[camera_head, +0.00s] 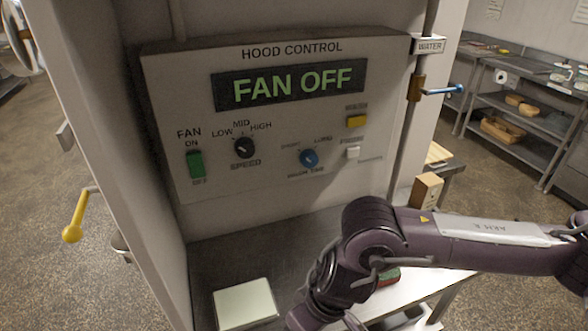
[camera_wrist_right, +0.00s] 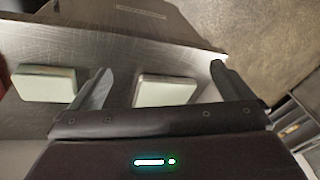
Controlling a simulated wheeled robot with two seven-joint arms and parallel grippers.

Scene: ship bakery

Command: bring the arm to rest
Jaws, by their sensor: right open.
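My right arm (camera_head: 480,238) comes in from the right in the head view and bends down in front of the hood control panel (camera_head: 280,115). Its hand runs towards the bottom edge there, and the fingers are not clear. In the right wrist view my right gripper (camera_wrist_right: 160,68) is open, its two fingers wide apart. A pale block (camera_wrist_right: 165,91) shows between the fingers, apparently on the metal surface beyond them. A second pale block (camera_wrist_right: 45,85) lies left of the left finger. One pale block (camera_head: 245,304) shows in the head view. My left gripper is not in view.
The panel display reads FAN OFF. A yellow-handled lever (camera_head: 76,218) sticks out at left, a blue-handled water valve (camera_head: 445,90) at right. Steel shelves (camera_head: 520,95) stand behind.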

